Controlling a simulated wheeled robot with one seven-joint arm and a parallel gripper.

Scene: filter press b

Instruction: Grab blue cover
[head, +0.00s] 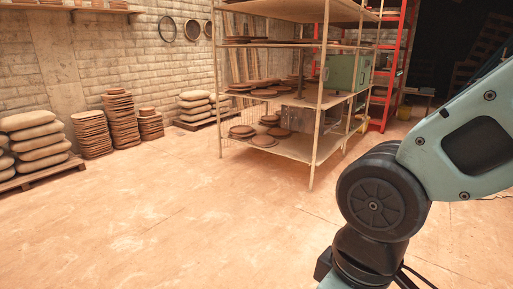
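I see no blue cover in the head view. The nearest in colour is a green-teal box (348,71) on the middle level of the shelf rack, and I cannot tell whether it is a cover. My arm fills the right side of the view, with a dark joint and a pale teal link. My gripper is outside the view, so its state does not show.
A shelf rack (314,152) with round brown discs (263,140) stands at the back centre. Stacked discs (119,124) and sacks on a pallet (38,145) line the left wall. A red ladder-like frame (393,70) stands behind. The floor (190,220) in front is clear.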

